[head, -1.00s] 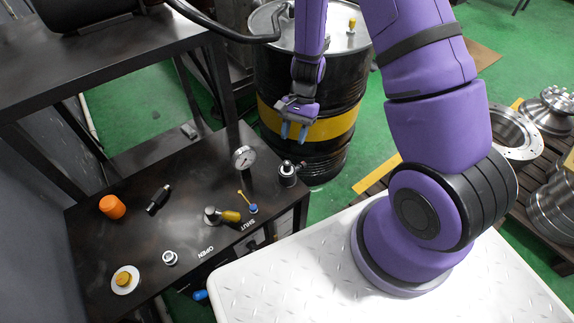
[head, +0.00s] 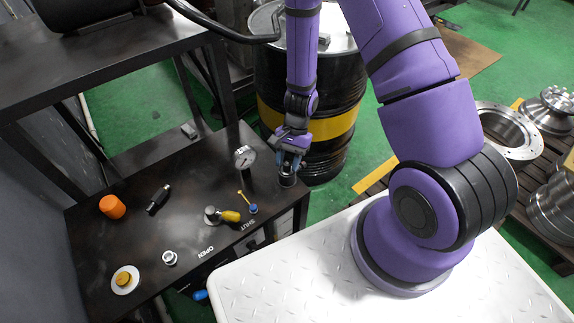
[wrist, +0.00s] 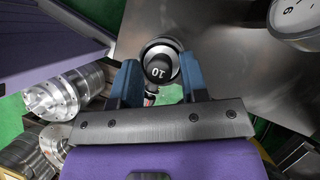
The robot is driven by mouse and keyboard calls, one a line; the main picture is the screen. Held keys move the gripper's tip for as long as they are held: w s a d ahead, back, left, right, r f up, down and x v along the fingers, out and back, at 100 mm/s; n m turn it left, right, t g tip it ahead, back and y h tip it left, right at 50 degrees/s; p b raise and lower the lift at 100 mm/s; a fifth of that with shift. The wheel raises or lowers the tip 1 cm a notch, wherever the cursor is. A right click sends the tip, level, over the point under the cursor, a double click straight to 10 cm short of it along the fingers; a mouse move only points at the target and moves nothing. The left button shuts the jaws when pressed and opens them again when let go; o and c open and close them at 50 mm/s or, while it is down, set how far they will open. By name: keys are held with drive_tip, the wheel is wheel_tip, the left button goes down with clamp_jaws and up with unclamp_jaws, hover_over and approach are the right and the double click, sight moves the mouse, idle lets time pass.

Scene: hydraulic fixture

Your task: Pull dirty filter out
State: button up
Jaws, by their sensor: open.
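A short metal cylinder (head: 287,180) with a black cap stands at the right corner of the dark bench, in the spot below my gripper. In the wrist view the blue fingers of my gripper (wrist: 160,82) stand apart, one to each side of the cylinder's near edge. I cannot tell whether they touch it.
On the bench (head: 180,255) stand a pressure gauge (head: 245,157), a yellow-handled valve (head: 228,215), a small blue-based yellow lever (head: 250,205), an orange cap (head: 112,206) and a black handle (head: 159,198). A black drum (head: 335,150) with a yellow band stands behind.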

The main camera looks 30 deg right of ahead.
clamp_jaws()
drive_tip(key=shift+r, duration=4.25)
